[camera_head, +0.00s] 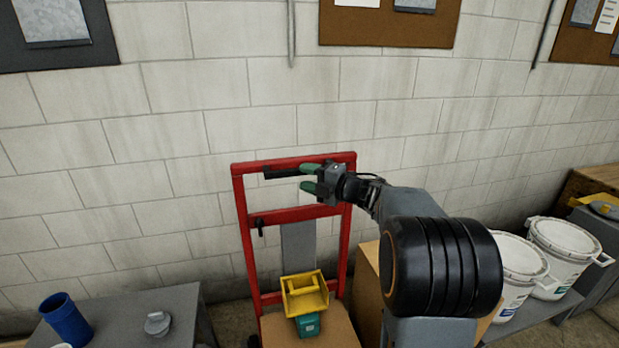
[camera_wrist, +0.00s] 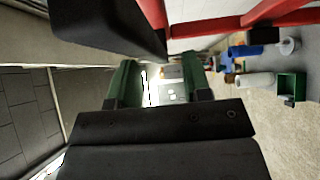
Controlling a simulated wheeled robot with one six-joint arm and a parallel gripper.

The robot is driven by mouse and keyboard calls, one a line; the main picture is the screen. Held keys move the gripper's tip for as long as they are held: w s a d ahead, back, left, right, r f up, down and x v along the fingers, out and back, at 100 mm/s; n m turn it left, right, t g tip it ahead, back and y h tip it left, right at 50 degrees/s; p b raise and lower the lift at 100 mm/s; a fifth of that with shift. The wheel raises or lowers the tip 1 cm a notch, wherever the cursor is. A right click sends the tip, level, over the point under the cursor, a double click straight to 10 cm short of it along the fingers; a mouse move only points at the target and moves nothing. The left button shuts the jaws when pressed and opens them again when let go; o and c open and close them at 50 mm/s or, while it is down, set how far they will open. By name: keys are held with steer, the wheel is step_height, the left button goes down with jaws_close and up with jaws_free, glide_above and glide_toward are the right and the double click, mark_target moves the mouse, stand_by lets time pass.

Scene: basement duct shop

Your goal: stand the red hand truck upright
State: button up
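The red hand truck (camera_head: 243,215) stands in front of the block wall, its frame near upright in the head view; I cannot tell how far it leans. Its lower end is hidden. A black grip (camera_head: 283,173) shows at its top bar, and also close up in the wrist view (camera_wrist: 105,28). My gripper (camera_head: 307,179) is at the height of the top bar, beside the grip's right end. Its green fingers are apart, with the gap between them (camera_wrist: 160,85) empty in the wrist view. The grip lies outside this gap; whether a finger touches it is unclear.
A cardboard box (camera_head: 335,328) in front of the truck's frame bears a yellow bin (camera_head: 305,293) and a teal item (camera_head: 308,325). A grey table (camera_head: 185,305) with a blue cup (camera_head: 65,320) stands left. White buckets (camera_head: 565,250) stand on a low grey bench right.

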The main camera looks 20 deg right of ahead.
steer(key=shift+r, duration=0.1)
steer(key=b+v, duration=0.1)
steer(key=v, duration=1.3)
steer(key=shift+b, duration=0.35)
steer(key=shift+a, duration=0.1)
